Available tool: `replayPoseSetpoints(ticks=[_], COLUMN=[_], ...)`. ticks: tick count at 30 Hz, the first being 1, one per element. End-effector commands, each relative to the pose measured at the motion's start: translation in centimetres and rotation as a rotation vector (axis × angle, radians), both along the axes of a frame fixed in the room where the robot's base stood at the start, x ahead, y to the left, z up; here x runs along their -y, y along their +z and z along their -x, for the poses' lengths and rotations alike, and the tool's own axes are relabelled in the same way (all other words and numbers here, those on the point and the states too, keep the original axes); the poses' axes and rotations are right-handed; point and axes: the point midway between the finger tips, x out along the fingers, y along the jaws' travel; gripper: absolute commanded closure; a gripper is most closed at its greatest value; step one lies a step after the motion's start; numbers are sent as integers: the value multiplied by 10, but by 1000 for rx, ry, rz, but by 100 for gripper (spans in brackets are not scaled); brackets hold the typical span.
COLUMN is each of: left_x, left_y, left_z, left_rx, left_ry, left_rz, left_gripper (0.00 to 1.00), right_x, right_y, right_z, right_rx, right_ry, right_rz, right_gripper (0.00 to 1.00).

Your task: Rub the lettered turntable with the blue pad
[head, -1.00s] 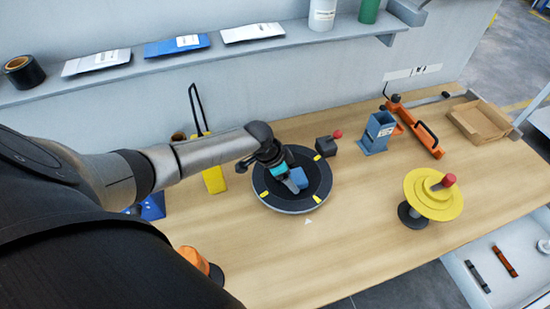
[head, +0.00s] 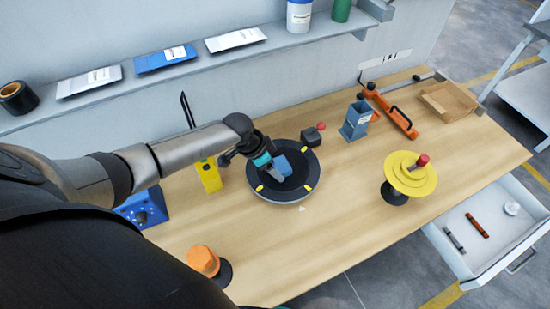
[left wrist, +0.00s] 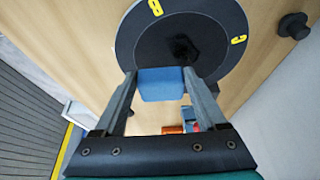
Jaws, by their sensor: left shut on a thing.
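The lettered turntable (head: 258,192) is a round black disc with yellow marks on the wooden bench. It also shows in the left wrist view (left wrist: 215,35), with yellow letters on its surface. My left gripper (head: 274,174) is over the disc in the head view. It is shut on the blue pad (head: 283,165), which sits between the two fingertips in the left wrist view (left wrist: 160,84). Whether the pad touches the disc I cannot tell. My right gripper is not in view.
A black box with a red knob (head: 312,137) stands just behind the turntable. A yellow tiered disc stand (head: 410,175) is to the right, and a blue holder (head: 357,120) is at the back. A yellow object (head: 208,175) stands left of the turntable. The bench front right of the turntable is clear.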

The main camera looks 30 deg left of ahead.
Motion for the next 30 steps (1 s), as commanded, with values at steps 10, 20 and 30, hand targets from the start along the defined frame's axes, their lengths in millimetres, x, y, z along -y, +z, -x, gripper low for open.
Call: replayPoseSetpoints(ticks=[10, 20, 30], left_x=[0, 0, 12], left_y=[21, 20, 22], left_z=[-8, -9, -17], left_rx=[2, 3, 9], left_ry=[4, 4, 32], left_rz=[-1, 0, 2], left_gripper=[78, 78, 78], right_x=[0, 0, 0], right_y=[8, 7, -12], right_z=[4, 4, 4], right_rx=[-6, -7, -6], right_ry=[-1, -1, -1], right_rz=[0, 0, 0], right_gripper=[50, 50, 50])
